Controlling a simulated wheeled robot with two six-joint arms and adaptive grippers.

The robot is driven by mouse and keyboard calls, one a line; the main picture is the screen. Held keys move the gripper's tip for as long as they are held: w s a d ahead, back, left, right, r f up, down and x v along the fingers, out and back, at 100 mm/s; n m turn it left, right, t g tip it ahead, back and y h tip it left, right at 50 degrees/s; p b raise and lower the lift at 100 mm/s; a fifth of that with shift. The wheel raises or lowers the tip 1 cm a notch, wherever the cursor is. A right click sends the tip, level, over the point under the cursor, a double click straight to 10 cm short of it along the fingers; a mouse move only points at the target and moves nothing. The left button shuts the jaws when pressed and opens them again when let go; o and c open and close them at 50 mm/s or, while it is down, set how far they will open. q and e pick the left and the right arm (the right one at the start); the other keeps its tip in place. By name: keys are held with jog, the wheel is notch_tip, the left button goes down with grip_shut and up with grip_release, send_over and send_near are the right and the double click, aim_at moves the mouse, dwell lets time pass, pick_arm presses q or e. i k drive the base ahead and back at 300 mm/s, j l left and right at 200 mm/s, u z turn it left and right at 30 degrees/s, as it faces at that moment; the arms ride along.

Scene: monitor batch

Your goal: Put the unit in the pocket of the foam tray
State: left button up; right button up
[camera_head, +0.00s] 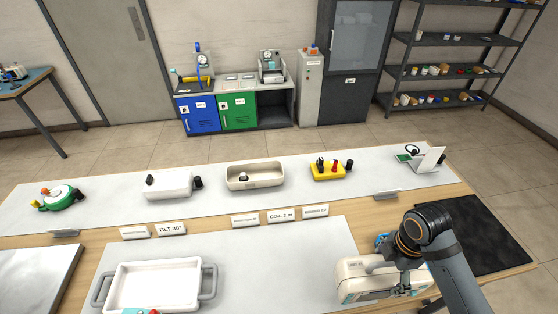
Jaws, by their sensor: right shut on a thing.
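A cream box-shaped unit (356,284) with a label, a top handle and teal corners is at the front right. My right gripper (384,255) reaches it from above and is shut on it by the top; the arm hides part of its right side. I cannot tell whether the unit touches the table. A white tray (205,268) with grey side handles lies at the front left and looks like the foam tray. Its pocket is not clear from here. My left gripper is not in view.
Small signs stand along a wooden strip (75,240) behind the work surface. A beige bin (239,186), a white box (170,185) and a yellow holder (327,174) stand further back. A dark mat (487,235) lies at right. The grey surface (270,275) between tray and unit is clear.

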aim_at(158, 287)
jog(key=l, duration=0.75)
jog(key=u, duration=2.15)
jog(key=i, duration=0.2)
